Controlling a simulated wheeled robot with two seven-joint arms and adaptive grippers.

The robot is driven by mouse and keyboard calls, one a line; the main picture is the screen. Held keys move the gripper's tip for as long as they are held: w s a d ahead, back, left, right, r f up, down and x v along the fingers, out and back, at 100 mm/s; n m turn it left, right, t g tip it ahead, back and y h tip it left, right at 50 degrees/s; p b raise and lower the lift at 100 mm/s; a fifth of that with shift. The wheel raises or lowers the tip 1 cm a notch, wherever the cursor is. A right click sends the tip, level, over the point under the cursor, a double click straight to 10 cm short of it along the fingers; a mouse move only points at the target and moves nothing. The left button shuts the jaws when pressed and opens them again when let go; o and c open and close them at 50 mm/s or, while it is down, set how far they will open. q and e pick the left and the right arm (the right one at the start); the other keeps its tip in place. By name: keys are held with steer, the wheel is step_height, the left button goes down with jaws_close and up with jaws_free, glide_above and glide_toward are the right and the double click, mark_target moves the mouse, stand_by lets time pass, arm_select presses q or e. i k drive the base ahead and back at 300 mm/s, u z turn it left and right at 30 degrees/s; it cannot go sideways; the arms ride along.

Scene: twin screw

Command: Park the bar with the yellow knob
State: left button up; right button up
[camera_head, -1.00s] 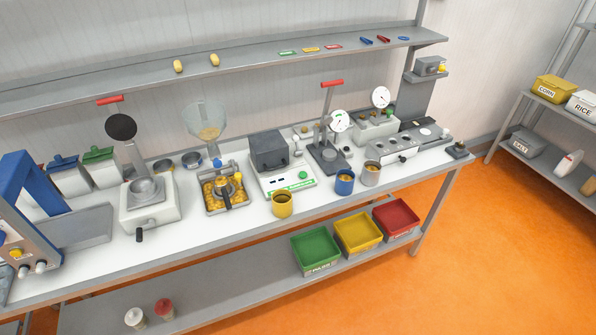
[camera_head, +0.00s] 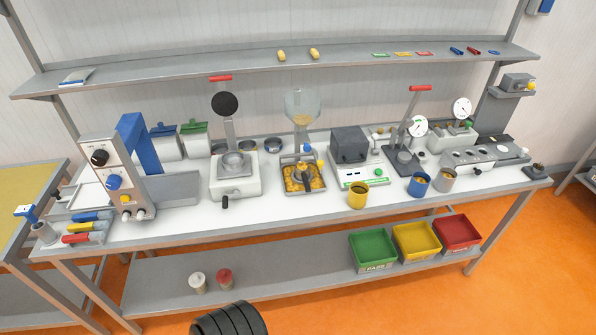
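A grey device (camera_head: 515,83) on a small bracket at the back right carries a yellow knob (camera_head: 531,87) on its right side. A grey machine with a blue arch (camera_head: 132,150) stands at the left of the bench, with a small yellow part (camera_head: 126,198) low on its front. I cannot tell which of these belongs to the named bar, as no bar shows clearly at this size. Neither gripper is in view. Only a dark ribbed part, likely of my own arm, shows at the bottom edge.
The white bench (camera_head: 330,207) holds presses, a hopper device (camera_head: 302,106), a scale, dial gauges and yellow, blue and grey cups. Green, yellow and red bins (camera_head: 457,231) stand on the lower shelf. A second table (camera_head: 27,210) is at the left. The orange floor in front is clear.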

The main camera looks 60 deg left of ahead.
mark_target(319, 163)
steer(key=k, duration=0.45)
steer(key=u, duration=0.65)
